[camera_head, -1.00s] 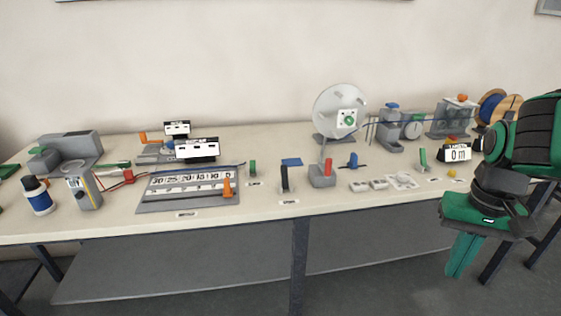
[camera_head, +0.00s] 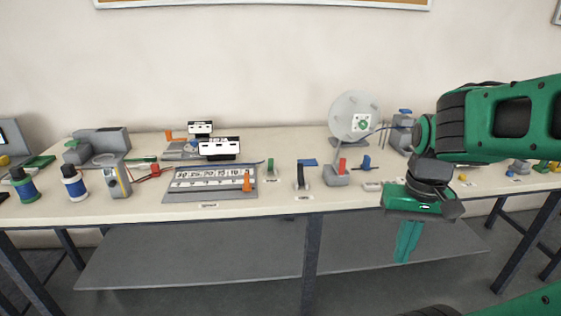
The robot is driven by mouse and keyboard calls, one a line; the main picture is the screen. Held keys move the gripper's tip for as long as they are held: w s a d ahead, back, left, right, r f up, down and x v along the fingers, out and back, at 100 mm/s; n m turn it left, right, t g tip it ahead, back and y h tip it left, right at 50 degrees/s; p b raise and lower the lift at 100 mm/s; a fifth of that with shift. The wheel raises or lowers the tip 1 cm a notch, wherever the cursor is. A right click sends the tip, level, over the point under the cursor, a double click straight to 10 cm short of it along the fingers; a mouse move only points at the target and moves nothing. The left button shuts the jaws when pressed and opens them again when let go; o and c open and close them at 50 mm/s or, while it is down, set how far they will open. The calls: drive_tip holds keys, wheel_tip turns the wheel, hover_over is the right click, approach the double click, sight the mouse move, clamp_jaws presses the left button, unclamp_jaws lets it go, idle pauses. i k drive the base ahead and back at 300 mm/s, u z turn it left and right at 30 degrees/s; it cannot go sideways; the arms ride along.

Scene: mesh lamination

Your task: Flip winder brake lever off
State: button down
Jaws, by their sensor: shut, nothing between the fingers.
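The winder appears to be the pale upright disc (camera_head: 349,110) on a grey stand at the back of the bench. In front of it a red lever (camera_head: 343,164) stands upright on a grey block (camera_head: 336,179). This may be the brake lever, but its label is too small to read.
A number board (camera_head: 210,196) with an orange lever (camera_head: 247,182) and a green lever (camera_head: 270,167) lie left of the levers. Bottles (camera_head: 74,184) and a grey machine (camera_head: 100,145) stand further left. My arm hides part of the bench's right side. The floor in front looks clear.

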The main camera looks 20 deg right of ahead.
sight(300, 166)
drive_tip(key=u, duration=0.05)
drive_tip(key=i, duration=1)
drive_tip(key=z, duration=0.05)
